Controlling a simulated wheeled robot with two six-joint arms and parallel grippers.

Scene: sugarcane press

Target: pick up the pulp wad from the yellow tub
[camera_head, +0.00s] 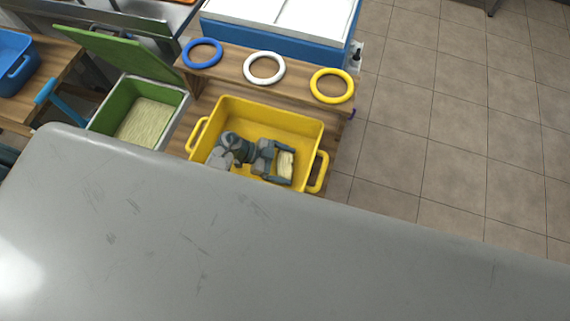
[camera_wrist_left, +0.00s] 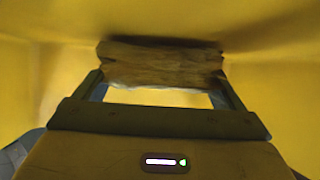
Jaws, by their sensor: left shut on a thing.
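The yellow tub (camera_head: 285,117) stands on a wooden bench, with a handle at each end. My left gripper (camera_head: 287,164) is down inside the tub, toward its right front part. It is shut on the pulp wad (camera_head: 286,165), a pale, fibrous block. In the left wrist view the wad (camera_wrist_left: 162,64) spans between the two fingers, with yellow tub walls around it. I cannot tell whether the wad touches the tub floor. My right gripper is in neither view.
A large grey surface (camera_head: 200,240) fills the front and hides the tub's near edge. Blue, white (camera_head: 264,68) and yellow rings lie on a wooden shelf behind the tub. A green-lined bin (camera_head: 146,118) with pale contents and a raised green lid stands left. Tiled floor (camera_head: 430,130) is clear on the right.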

